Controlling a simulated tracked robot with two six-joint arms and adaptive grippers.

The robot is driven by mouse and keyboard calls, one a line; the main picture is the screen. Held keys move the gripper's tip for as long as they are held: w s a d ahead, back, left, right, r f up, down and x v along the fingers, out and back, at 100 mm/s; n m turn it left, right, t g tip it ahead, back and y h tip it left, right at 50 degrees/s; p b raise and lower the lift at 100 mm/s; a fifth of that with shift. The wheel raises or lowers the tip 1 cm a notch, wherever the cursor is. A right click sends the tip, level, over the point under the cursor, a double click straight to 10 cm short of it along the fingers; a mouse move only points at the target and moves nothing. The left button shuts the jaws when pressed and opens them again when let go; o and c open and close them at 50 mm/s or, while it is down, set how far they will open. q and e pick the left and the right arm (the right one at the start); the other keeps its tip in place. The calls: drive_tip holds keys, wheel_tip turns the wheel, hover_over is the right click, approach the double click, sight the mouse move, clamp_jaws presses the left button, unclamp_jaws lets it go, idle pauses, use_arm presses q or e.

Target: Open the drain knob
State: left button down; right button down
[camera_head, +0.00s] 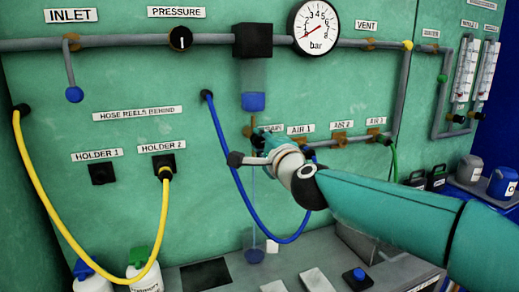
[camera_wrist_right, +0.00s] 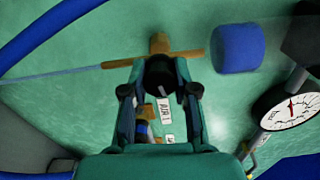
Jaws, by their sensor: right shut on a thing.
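The drain knob is a dark round knob (camera_wrist_right: 160,75) on a brown fitting (camera_wrist_right: 158,45) in the right wrist view. In the head view its brown fitting (camera_head: 250,128) shows below the blue-bottomed bowl (camera_head: 253,101), beside a partly covered label. My right gripper (camera_head: 258,150) reaches in from the right and hides the knob there. In the right wrist view my right gripper (camera_wrist_right: 160,82) has its fingers closed on both sides of the knob. A thin pale blue line (camera_head: 254,210) runs down from the fitting to a small blue-bottomed container (camera_head: 254,255). My left gripper is not in view.
A blue hose (camera_head: 238,185) loops close behind my right gripper. The AIR 1 label (camera_head: 300,129) and AIR outlets sit just right of it. A gauge (camera_head: 313,27) is above. A yellow hose (camera_head: 60,230) and bottles (camera_head: 143,270) are at left.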

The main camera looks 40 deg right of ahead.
drive_tip(key=shift+f+m+b, duration=0.3)
drive_tip(key=shift+m+b, duration=0.15)
drive_tip(key=shift+m, duration=0.65)
drive_tip(key=c, duration=0.9)
unclamp_jaws()
drive_tip(key=shift+d, duration=0.1)
drive_tip(key=shift+r, duration=0.1)
drive_tip(key=shift+s, duration=0.25)
drive_tip(key=v, duration=1.1)
drive_tip(key=shift+s, duration=0.2)
